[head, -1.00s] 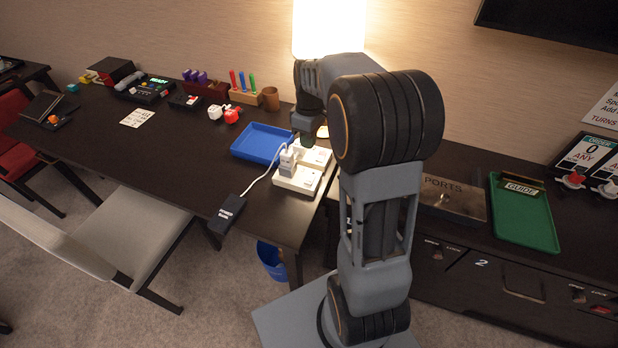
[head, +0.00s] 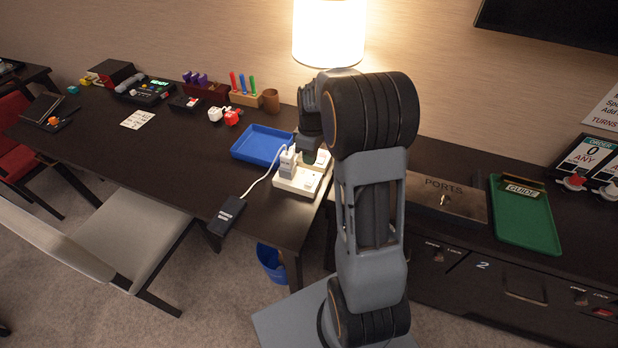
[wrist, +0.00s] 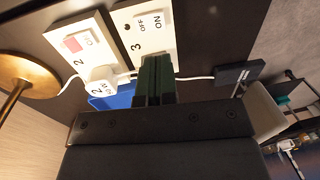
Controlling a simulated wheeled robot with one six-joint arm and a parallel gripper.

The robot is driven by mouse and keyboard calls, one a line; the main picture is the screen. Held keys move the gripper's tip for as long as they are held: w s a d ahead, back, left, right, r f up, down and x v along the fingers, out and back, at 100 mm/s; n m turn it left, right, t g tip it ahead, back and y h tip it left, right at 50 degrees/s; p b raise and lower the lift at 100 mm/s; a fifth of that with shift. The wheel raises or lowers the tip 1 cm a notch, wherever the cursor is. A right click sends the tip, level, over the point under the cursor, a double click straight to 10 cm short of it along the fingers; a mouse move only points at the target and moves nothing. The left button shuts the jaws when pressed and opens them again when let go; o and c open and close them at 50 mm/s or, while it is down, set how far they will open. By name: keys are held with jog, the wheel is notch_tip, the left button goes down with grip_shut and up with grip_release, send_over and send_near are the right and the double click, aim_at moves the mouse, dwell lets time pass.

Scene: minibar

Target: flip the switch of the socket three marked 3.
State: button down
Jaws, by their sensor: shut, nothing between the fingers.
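Socket three (wrist: 143,32) is a white block marked 3, with OFF and ON lettering, at the top middle of the wrist view. In the head view it appears to be the front white block (head: 297,183) at the desk's right end. In the head view my gripper (head: 313,156) is low over the blocks, partly hidden by my arm.
Socket two (wrist: 82,42), with a reddish switch, sits beside socket three. A white plug (wrist: 98,82) marked 2 and its cable to a black adapter (head: 226,215) lie close by. A blue tray (head: 262,144) is left of the blocks. A lit lamp (head: 328,32) stands behind.

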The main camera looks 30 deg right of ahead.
aim_at(308, 183)
jog(key=f, duration=0.8)
jog(key=shift+s+a+f, duration=0.2)
jog(key=shift+s+a, duration=0.15)
jog(key=shift+a, duration=0.05)
